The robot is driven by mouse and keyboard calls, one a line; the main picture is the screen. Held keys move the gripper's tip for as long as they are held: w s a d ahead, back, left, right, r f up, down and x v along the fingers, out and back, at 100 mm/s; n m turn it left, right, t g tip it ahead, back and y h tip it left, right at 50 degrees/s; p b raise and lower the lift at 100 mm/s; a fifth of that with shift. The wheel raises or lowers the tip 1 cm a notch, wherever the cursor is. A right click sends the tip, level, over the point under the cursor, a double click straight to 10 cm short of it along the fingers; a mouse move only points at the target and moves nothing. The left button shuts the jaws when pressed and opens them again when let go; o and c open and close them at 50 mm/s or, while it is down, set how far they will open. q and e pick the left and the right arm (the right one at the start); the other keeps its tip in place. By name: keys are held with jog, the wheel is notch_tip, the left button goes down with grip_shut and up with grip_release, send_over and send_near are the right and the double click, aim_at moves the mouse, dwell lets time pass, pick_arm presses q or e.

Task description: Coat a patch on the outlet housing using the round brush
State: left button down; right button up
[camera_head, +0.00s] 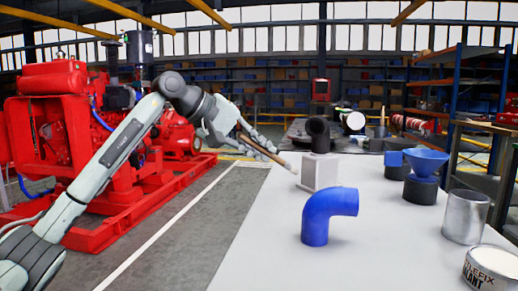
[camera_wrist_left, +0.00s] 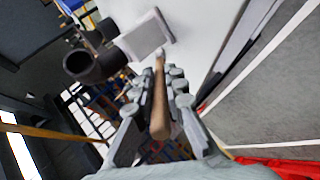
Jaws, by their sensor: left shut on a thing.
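My left gripper (camera_head: 262,146) reaches in from the left above the table's left edge. It is shut on the round brush (camera_head: 272,154), a thin wooden stick with a pale tip pointing down and right. In the left wrist view the brush handle (camera_wrist_left: 159,105) lies between the fingers of the gripper (camera_wrist_left: 158,82). A pale grey block (camera_head: 319,172) with a black elbow pipe (camera_head: 318,134) on top, seemingly the outlet housing, stands just right of the brush tip. The block also shows in the left wrist view (camera_wrist_left: 146,36). Whether the tip touches it, I cannot tell.
A blue elbow pipe (camera_head: 326,214) stands on the white table (camera_head: 390,255) nearer me. A blue funnel (camera_head: 426,162), a metal can (camera_head: 466,216) and a labelled tin (camera_head: 492,270) line the right side. The red pumpset (camera_head: 60,140) stands left, off the table.

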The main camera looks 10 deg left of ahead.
pick_arm(q)
jog(key=shift+d, duration=0.1)
jog(key=shift+s+d+b, duration=0.75)
jog(key=shift+s+d, duration=1.5)
jog(key=shift+s, duration=0.1)
jog(key=shift+w+a+r+p, duration=0.25)
jog(key=shift+w+a+p, duration=0.65)
jog(key=shift+w+a, duration=0.25)
jog(key=shift+w+a+r+p, duration=0.25)
jog(key=shift+w+a+p, duration=0.6)
jog(key=shift+w+a, duration=0.3)
jog(key=shift+w+d+r+p, duration=0.1)
jog(key=shift+w+r+p, duration=0.1)
jog(key=shift+r+p, duration=0.25)
jog(key=s+d+b, duration=0.2)
jog(key=s+d, duration=0.2)
jog(key=shift+s+d, duration=0.3)
jog(key=shift+s, duration=0.1)
